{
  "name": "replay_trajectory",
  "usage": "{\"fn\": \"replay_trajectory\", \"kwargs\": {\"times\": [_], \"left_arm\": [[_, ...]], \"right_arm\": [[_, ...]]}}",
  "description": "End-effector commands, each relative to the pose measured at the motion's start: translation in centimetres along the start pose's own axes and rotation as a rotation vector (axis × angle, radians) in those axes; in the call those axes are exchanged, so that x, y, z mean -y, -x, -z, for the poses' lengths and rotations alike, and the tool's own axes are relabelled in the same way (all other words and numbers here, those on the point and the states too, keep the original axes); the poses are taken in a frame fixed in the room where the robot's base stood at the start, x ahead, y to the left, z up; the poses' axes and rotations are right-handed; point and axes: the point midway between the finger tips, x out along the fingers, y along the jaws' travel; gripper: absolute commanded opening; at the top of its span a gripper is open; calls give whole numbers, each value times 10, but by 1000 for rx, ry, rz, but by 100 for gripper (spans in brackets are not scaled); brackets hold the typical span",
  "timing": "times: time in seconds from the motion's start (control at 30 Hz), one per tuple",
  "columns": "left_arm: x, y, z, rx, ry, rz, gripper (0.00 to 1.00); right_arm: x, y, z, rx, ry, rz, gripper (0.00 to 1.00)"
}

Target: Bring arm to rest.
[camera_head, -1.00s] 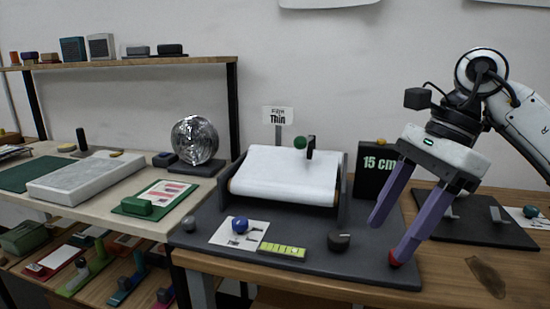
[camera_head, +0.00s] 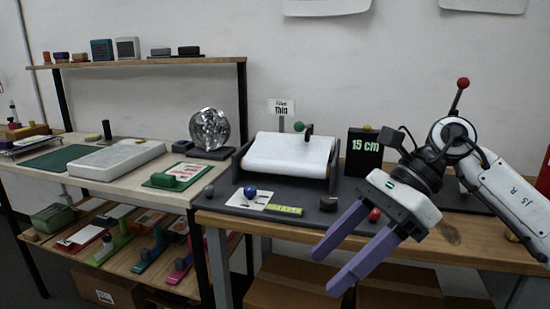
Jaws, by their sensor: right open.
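My right gripper (camera_head: 326,270) shows at the lower right in the head view. Its two long purple fingers are spread apart with nothing between them. They point down and to the left, in front of the wooden bench's front edge. My right arm (camera_head: 507,198) comes in from the right edge. My left gripper is not in view. A white film roll or sheet (camera_head: 288,155) lies on a dark stand on the bench, with a "Thin" sign (camera_head: 282,107) behind it. A black "15 cm" block (camera_head: 364,152) stands to its right, apart from the gripper.
The dark mat (camera_head: 226,195) carries a blue ball (camera_head: 249,192), a green strip (camera_head: 285,210), a dark knob (camera_head: 328,204) and a red knob (camera_head: 375,215). Cardboard boxes (camera_head: 290,287) stand under the bench.

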Motion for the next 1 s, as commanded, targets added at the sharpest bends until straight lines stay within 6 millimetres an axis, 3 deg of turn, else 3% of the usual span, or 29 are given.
{"fn": "replay_trajectory", "kwargs": {"times": [0.1,0.3,0.43,0.53,0.67,0.77,0.8,0.97,1.0], "left_arm": [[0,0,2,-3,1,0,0],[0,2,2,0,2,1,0],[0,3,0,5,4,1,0],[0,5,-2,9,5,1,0],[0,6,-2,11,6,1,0],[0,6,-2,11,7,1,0],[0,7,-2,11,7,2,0],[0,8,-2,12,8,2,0],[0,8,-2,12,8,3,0]], "right_arm": [[-6,-32,-19,165,-62,-57,55],[-17,-74,-66,588,-302,-190,55],[-10,-78,-86,942,-597,-299,55],[7,-74,-79,1197,-870,-375,55],[37,-73,-35,1501,-1276,-458,55],[53,-86,24,1712,-1623,-506,55],[56,-96,53,1788,-1769,-518,55],[40,-146,164,2024,-2307,-531,55],[29,-161,188,-1946,2291,496,55]]}}
